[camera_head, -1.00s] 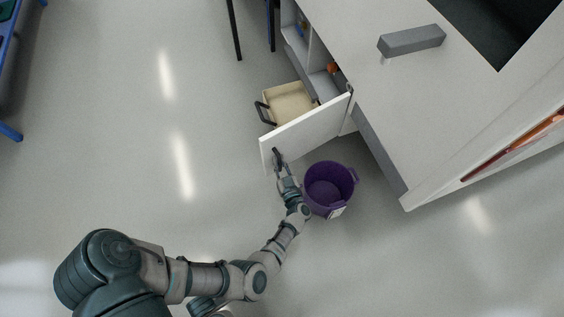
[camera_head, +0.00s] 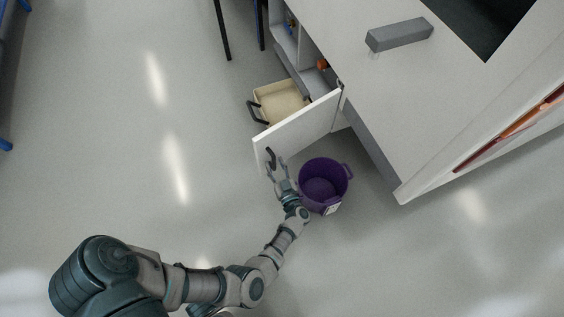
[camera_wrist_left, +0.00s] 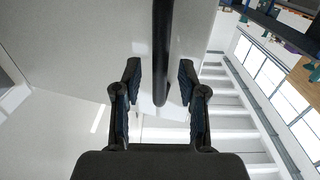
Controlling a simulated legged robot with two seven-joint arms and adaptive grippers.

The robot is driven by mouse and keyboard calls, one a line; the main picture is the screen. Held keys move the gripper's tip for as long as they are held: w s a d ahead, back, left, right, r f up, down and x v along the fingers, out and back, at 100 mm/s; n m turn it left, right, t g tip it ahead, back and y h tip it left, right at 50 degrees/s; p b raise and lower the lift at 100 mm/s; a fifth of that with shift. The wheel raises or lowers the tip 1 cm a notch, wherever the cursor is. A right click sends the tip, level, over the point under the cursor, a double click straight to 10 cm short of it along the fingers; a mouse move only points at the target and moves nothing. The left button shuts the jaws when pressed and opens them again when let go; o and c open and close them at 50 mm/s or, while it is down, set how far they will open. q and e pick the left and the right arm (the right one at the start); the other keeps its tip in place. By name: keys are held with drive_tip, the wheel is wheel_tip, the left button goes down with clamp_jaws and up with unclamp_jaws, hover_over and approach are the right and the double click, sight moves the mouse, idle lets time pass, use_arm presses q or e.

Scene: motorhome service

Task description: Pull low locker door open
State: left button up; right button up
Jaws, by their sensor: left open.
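The low locker door (camera_head: 303,129) is a white panel standing swung out from the cabinet in the head view. Its dark handle (camera_head: 270,158) is near the free end. My left gripper (camera_head: 277,172) is open, just off the handle on the near side of the door. In the left wrist view the door (camera_wrist_left: 187,45) fills the top, and the dark handle bar (camera_wrist_left: 162,50) runs down between the spread fingers of the gripper (camera_wrist_left: 160,103), with gaps on both sides. My right gripper is not seen.
A purple bucket (camera_head: 323,181) stands on the floor right beside my left gripper. A cream drawer or bin (camera_head: 279,101) with a dark handle is behind the door. The white cabinet (camera_head: 385,95) is at right, with a grey block (camera_head: 399,34) on top. Floor at left is clear.

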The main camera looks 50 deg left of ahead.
use_arm(q)
drive_tip(key=v, duration=1)
drive_tip(key=shift+f, duration=0.1)
